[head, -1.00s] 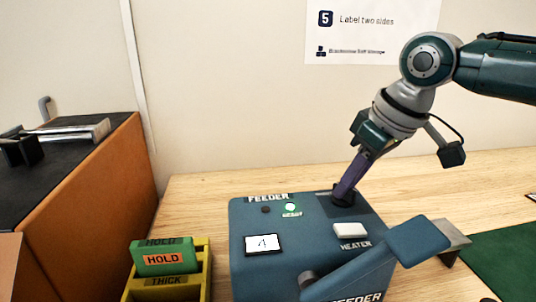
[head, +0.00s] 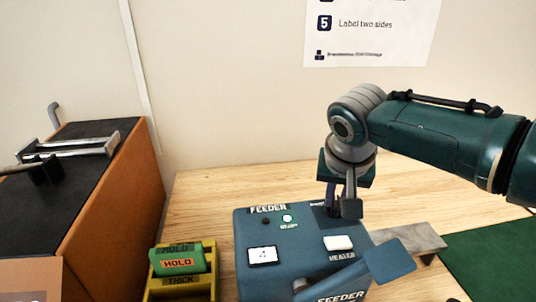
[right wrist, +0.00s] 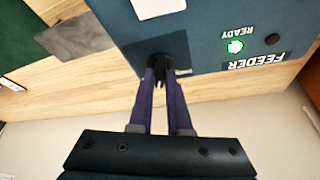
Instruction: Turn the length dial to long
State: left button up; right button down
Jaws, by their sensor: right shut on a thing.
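The feeder (head: 310,255) is a blue box on the wooden table, with a lit READY light (head: 287,218) and a white HEATER button (head: 338,243) on top. The length dial is a dark knob (right wrist: 166,48) at its far right top corner in the head view. My right gripper (right wrist: 164,66) reaches down from above, its purple fingers shut on the knob. The fingers and wrist hide most of the knob, and I cannot read its setting. My left gripper is out of view.
A blue lever paddle (head: 388,262) and a metal plate (head: 412,241) are at the feeder's right. A yellow holder (head: 208,275) with a green HOLD card (head: 178,260) stands left. A dark-topped cabinet (head: 105,190) is at far left. Bare table lies behind the feeder.

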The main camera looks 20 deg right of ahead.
jog(key=shift+w+a+m+g+h+b, duration=0.1)
jog(key=shift+m+g+h+b, duration=0.2)
jog(key=shift+m, duration=0.9)
jog(key=shift+m+g+h+b, duration=0.3)
jog(key=shift+m+h+b, duration=0.1)
jog(key=shift+m, duration=0.6)
jog(key=c, duration=0.9)
grip_release()
jog(key=shift+o, duration=0.2)
jog(key=shift+r, duration=0.1)
